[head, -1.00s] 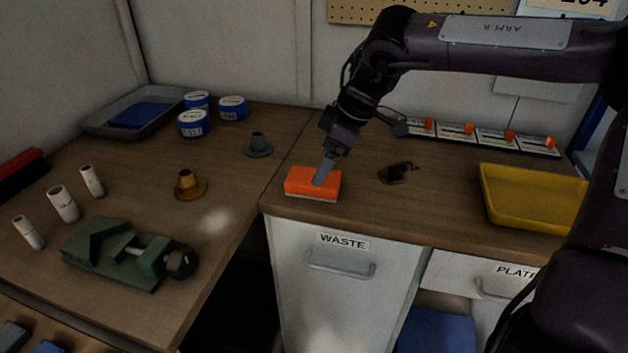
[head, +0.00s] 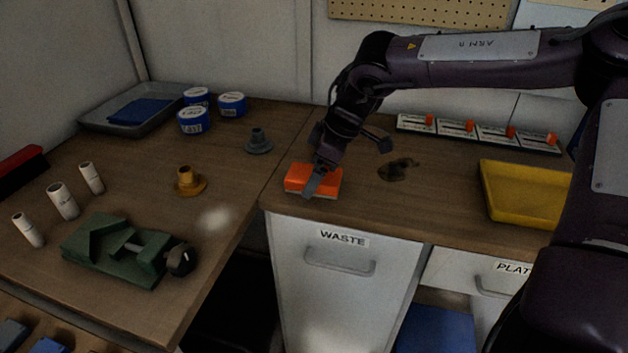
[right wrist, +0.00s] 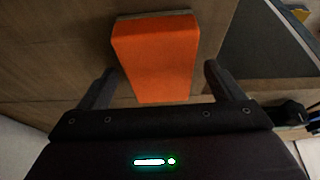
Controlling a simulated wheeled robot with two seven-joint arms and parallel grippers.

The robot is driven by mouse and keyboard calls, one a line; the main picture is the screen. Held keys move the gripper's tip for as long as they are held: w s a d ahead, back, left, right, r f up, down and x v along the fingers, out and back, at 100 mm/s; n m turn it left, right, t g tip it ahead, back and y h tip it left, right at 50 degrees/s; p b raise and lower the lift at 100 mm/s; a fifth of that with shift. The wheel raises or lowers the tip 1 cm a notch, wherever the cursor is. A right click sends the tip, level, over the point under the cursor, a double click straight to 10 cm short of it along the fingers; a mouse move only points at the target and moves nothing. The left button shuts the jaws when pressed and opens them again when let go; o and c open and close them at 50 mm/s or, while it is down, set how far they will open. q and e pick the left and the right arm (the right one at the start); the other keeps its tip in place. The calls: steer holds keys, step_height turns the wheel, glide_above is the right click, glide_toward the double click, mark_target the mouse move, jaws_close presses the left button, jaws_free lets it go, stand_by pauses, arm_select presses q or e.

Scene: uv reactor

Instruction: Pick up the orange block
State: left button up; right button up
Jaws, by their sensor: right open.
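The orange block (head: 327,181) has a pale underside and lies on the wooden counter near its front edge, above the WASTE drawer. My right gripper (head: 314,184) is right over it, and one finger crosses the block's face in the head view. In the right wrist view the orange block (right wrist: 157,58) lies between and ahead of the two spread fingers of my right gripper (right wrist: 160,80). The gripper is open and empty, and I see gaps on both sides near the fingers. My left gripper is not in view.
A dark stain (head: 398,169) and a yellow tray (head: 527,195) are to the right. A row of orange-switched panels (head: 477,131) stands behind. A grey flanged piece (head: 258,142), a brass one (head: 188,182) and a green vise (head: 120,250) are to the left.

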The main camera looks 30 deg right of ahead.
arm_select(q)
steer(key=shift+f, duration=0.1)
arm_select(e)
steer(key=shift+c, duration=0.5)
steer(key=c, duration=1)
